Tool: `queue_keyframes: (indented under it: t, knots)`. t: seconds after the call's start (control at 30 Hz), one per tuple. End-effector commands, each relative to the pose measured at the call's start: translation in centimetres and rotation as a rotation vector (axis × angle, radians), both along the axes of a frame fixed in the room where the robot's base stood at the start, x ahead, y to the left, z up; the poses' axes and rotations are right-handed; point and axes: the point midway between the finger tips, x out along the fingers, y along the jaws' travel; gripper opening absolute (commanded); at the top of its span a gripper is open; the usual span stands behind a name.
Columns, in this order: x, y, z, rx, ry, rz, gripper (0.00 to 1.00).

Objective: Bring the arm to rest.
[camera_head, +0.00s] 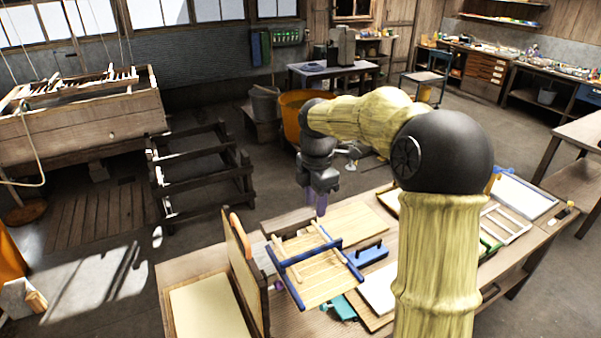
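My arm rises from the bottom right, bends at a large black joint and reaches left over the workbench (188,262). My gripper (316,208) hangs at its end and points down, with purplish fingers above the back part of the bench. The fingers are too small here to show any gap, and I see nothing clearly held in them. A slatted wooden mould with blue edges (325,288) lies at a slant on the bench, just in front of and below my gripper. My arm hides part of the bench's right half.
An upright wooden panel with an orange grip (241,262) stands at the bench's left. A blue block with a handle (369,255), a teal tool (338,307) and a white-faced frame (524,196) lie on the bench. A dark slatted rack (200,177) stands beyond. Open floor lies left.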

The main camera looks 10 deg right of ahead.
Motion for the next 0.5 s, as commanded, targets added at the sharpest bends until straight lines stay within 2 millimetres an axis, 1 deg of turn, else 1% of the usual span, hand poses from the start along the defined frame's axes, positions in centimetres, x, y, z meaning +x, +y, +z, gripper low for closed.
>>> queue_keyframes:
  t: [0.17, 0.27, 0.37, 0.5]
  knots:
    - [-0.7, 0.2, -0.6, -0.004, -0.004, -0.059, 0.36]
    - [-1.8, 0.4, -1.8, -0.008, -0.016, -0.175, 0.36]
    - [-3.6, 0.6, -3.3, -0.008, -0.036, -0.349, 0.36]
    - [-6.4, 0.5, -5.6, 0.003, -0.069, -0.630, 0.36]
